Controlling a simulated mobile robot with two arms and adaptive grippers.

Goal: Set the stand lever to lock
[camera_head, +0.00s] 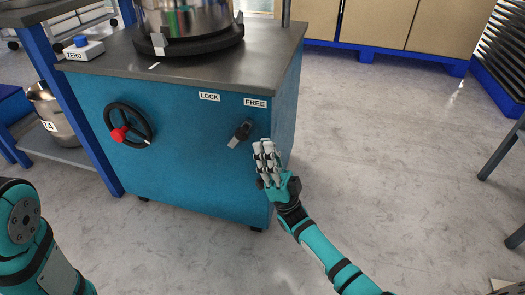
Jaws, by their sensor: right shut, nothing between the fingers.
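The stand lever (240,134) is a small black and grey handle on the front of the blue stand (190,165). It slants from upper right, below the FREE label (256,103), to lower left. The LOCK label (209,97) is to the left of the FREE label. My right gripper (266,148) is just right of and below the lever, near the stand's right front edge. Its fingers are shut and empty, and they appear apart from the lever. My left arm shows at the lower left, but its gripper is out of view.
A metal vessel (185,18) sits on the dark top. A white box with a blue button (83,49) is at the top's left corner. Open floor (390,150) lies to the right.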

